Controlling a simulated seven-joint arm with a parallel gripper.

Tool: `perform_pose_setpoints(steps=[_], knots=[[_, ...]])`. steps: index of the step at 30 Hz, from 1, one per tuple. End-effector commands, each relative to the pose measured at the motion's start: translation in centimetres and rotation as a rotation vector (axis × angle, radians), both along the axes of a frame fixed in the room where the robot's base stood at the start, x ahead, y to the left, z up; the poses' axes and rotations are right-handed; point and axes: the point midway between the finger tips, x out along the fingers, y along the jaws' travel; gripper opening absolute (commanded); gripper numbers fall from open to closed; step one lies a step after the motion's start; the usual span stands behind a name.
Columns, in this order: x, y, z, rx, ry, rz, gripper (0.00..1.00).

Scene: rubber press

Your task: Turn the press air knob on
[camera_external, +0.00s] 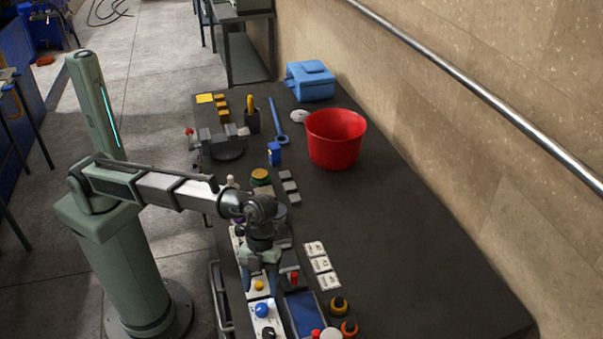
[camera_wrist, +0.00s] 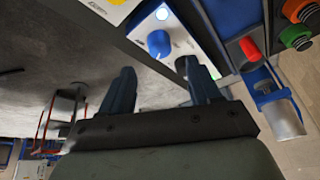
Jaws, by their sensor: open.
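My gripper (camera_external: 262,281) points down over the control panels at the near edge of the bench, its fingers apart and empty. In the wrist view my gripper (camera_wrist: 161,80) shows both dark blue fingers. A blue knob (camera_wrist: 158,43) on a white panel (camera_wrist: 190,43) lies beyond the gap between the fingertips, apart from them. A black knob (camera_wrist: 181,66) is partly hidden by the right finger. In the external view the blue knob (camera_external: 262,310) and black knob (camera_external: 268,333) sit below my gripper. The panel labels are too small to read, so I cannot tell which knob is press air.
A yellow button (camera_external: 259,286) shows between the fingers in the external view. A red-topped part (camera_external: 293,278), a blue screen (camera_external: 304,313) and orange and yellow knobs (camera_external: 349,328) stand to the right. A red bucket (camera_external: 335,139) stands farther back. The bench's right side is clear.

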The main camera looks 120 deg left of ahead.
Motion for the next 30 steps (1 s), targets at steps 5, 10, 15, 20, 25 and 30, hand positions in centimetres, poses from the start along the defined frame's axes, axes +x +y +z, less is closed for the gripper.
perform_pose_setpoints(steps=[5, 10, 15, 20, 25, 30], knots=[[-0.4, 1.3, 3.3, -0.001, -0.002, 0.001, 0.62], [-0.8, 2.1, 5.5, -0.001, -0.001, 0.0, 0.62], [-1.1, 2.6, 6.9, 0.0, 0.0, 0.0, 0.62], [-1.2, 2.7, 7.2, 0.0, 0.0, 0.0, 0.62], [-1.2, 2.8, 7.2, 0.0, 0.001, 0.0, 0.62], [-1.0, 2.4, 7.1, 0.001, -0.002, 0.005, 0.62]])
